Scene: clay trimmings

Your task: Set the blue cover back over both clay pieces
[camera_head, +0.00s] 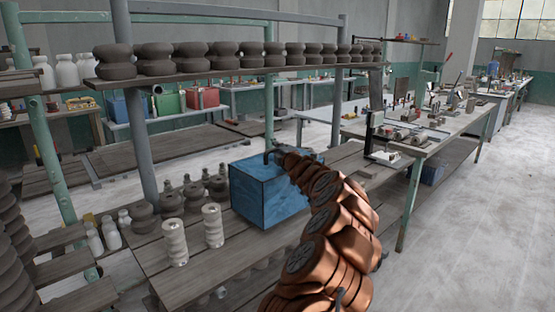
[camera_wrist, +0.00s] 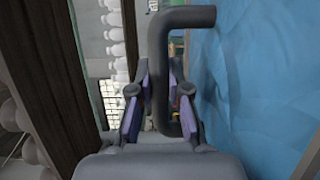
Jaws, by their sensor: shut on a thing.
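The blue cover (camera_head: 258,195) is a box shape at the middle of the wooden bench, upright in the head view. Its blue side (camera_wrist: 255,90) fills the right of the wrist view. My gripper (camera_head: 272,155) is at its top, shut on its dark bent handle (camera_wrist: 158,55). In the wrist view the purple finger pads of my gripper (camera_wrist: 163,105) are on either side of the handle bar. I cannot tell whether the cover's lower edge touches the bench. Two pale ribbed pieces (camera_head: 175,243) (camera_head: 213,226) stand left of the cover. I cannot tell whether these are the clay pieces; anything under the cover is hidden.
Dark rounded pieces (camera_head: 142,217) and small bottles stand on the bench (camera_head: 190,278) left of the cover. A shelf (camera_head: 240,74) with a row of dark pieces runs above, held by posts (camera_head: 141,110). Another cluttered workbench (camera_head: 430,148) stands at right. Floor is clear at far right.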

